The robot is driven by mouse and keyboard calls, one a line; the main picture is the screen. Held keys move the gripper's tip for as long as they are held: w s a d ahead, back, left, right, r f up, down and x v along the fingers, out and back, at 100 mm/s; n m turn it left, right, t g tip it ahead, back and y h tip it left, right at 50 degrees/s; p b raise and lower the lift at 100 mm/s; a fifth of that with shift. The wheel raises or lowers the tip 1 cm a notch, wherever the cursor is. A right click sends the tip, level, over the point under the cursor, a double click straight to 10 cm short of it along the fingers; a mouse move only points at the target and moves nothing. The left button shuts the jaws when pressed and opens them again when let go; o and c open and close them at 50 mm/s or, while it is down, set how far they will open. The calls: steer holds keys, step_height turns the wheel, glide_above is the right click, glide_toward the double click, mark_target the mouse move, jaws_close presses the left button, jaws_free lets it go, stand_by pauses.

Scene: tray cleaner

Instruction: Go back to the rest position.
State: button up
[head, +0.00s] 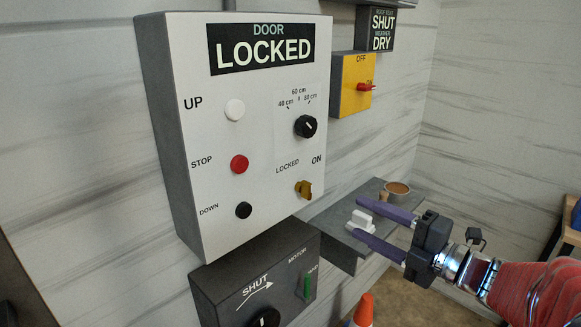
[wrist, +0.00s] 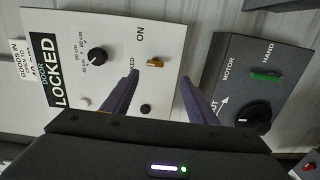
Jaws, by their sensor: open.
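My gripper (head: 367,222) is open and empty at the right in the head view, its two purple fingers apart and pointing left toward the white control panel (head: 190,60). In the wrist view my gripper (wrist: 160,82) faces the panel, and the yellow key switch (wrist: 155,63) appears between the fingertips without visible contact. In the head view the key switch (head: 303,189) sits at the panel's lower right, by the words LOCKED and ON. The panel's display (head: 262,45) reads DOOR LOCKED.
A dark box (head: 235,285) with a green switch and black knob is below the panel. A yellow switch box (head: 352,85) is on the wall. A grey shelf (head: 335,238) holds a white block and a brown bowl behind my fingers. An orange cone (head: 364,312) stands below.

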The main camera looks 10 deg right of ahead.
steer(key=w+d+f+m+h, duration=0.2)
steer(key=d+f+m+h, duration=0.1)
steer(key=d+m+h, duration=0.4)
steer(key=w+d+f+m+h, duration=0.1)
steer(key=d+f+m+h, duration=0.1)
steer(key=d+m+h, duration=0.5)
steer(key=s+d+f+m+g+h, duration=0.3)
steer(key=s+d+f+m+g, duration=0.15)
steer(key=d+m, duration=0.25)
steer(key=s+a+f+m+g+y, duration=0.35)
steer(key=s+a+m+g, duration=0.2)
steer(key=s+a, duration=0.6)
steer(key=s+a+r+n+y, duration=0.1)
steer(key=a, duration=0.8)
steer(key=s+a+r+t+y, duration=0.1)
steer(key=a+y, duration=0.1)
steer(key=a, duration=0.7)
steer(key=shift+r+n, duration=0.35)
steer(key=shift+d, duration=0.1)
